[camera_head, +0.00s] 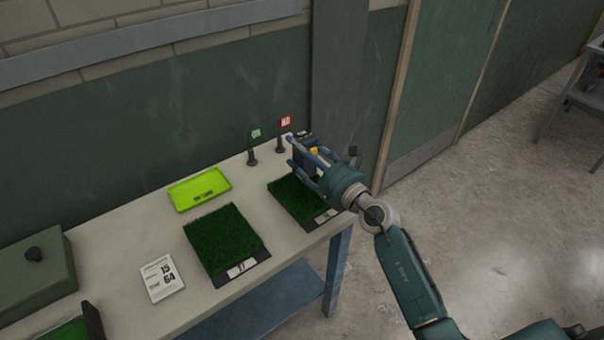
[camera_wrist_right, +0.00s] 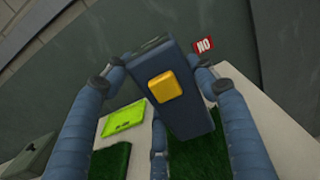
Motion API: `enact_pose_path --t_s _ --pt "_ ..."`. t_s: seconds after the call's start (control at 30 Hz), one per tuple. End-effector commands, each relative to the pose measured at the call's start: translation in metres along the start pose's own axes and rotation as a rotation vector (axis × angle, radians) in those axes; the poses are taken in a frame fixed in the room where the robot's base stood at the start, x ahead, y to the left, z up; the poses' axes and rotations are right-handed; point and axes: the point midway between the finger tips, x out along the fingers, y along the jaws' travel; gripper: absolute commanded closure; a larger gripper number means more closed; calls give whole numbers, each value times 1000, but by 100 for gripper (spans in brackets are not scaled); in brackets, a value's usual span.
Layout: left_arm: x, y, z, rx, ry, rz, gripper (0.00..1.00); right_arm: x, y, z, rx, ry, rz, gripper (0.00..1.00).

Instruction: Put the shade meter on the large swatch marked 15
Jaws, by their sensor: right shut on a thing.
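The shade meter, a dark blue box with a yellow button, is between the fingers of my right gripper (camera_head: 298,156). It shows large in the right wrist view (camera_wrist_right: 190,118). My right gripper is shut on it, over the back of the right turf swatch (camera_head: 290,198); I cannot tell whether the meter touches the turf. A second large turf swatch (camera_head: 222,238) lies nearer, to the left. Both have number plates at the front edge, too small to read surely. A white card (camera_head: 161,279) shows 15 and 64. My left gripper is out of view.
A lime green tray (camera_head: 199,189) lies behind the left swatch. A green flag (camera_head: 254,146) and a red NO flag (camera_wrist_right: 204,46) stand at the back. A green case (camera_head: 36,278) is at the left. Bare table lies around the card.

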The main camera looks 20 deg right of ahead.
Motion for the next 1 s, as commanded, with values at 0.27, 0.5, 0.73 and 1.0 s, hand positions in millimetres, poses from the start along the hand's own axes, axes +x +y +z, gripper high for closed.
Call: enact_pose_path --t_s 0.27,0.5,0.73,1.0 --pt "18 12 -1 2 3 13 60 0 0 -31 -1 -1 0 100" --pt "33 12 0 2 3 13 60 0 0 -57 -1 -4 1 100" --pt "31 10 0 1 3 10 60 0 0 -56 -1 -4 1 100" --pt "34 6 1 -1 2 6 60 0 0 -60 -1 -2 1 26"
